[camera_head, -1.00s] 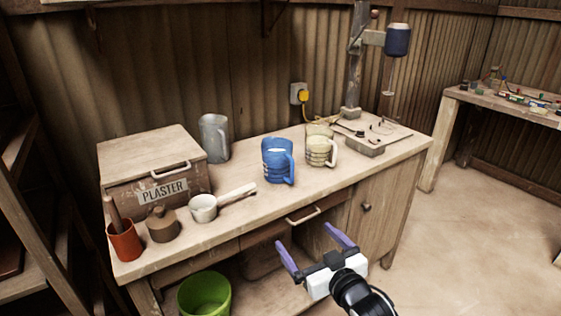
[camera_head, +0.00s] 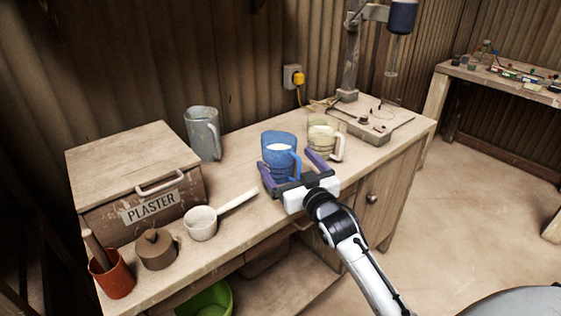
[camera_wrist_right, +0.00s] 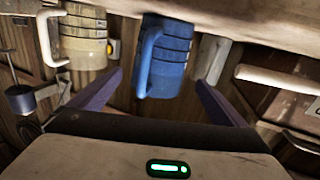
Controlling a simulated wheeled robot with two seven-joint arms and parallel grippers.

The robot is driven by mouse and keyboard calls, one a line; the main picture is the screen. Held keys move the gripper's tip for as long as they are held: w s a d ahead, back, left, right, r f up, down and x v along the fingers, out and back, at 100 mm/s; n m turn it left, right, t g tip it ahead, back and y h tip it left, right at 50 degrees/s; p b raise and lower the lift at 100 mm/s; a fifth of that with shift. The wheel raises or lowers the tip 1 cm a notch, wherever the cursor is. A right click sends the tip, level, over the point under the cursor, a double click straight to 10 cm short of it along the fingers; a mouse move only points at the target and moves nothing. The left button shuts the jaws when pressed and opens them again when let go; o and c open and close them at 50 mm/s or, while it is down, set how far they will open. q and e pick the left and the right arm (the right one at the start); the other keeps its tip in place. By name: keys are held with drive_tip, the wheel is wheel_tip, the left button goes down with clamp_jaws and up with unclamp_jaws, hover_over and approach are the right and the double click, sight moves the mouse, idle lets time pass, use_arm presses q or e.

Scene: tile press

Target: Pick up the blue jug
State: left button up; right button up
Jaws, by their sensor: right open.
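The blue jug (camera_head: 278,146) stands upright on the wooden workbench, with pale contents showing at its top. Its handle is on its right side in the head view. My right gripper (camera_head: 291,165) is open at the front of the jug, its two purple fingers reaching toward either side. In the right wrist view the jug (camera_wrist_right: 170,62) appears upside down, between and beyond the spread fingers (camera_wrist_right: 157,98). I cannot tell whether the fingers touch it. My left gripper is not in view.
A cream jug (camera_head: 322,138) stands close right of the blue jug. A grey jug (camera_head: 203,135) is behind left. A white ladle-like pot (camera_head: 201,223), a plaster box (camera_head: 130,165) and a red pot (camera_head: 115,279) stand left. A press stand (camera_head: 350,70) is at the right.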

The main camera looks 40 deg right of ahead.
sight(273, 139)
drive_tip(key=shift+x, duration=2.8)
drive_tip(key=shift+s+d+r, duration=0.1)
drive_tip(key=c, duration=1.6)
drive_tip(key=shift+r, duration=0.2)
drive_tip(key=shift+c, duration=0.3)
drive_tip(key=shift+r, duration=0.15)
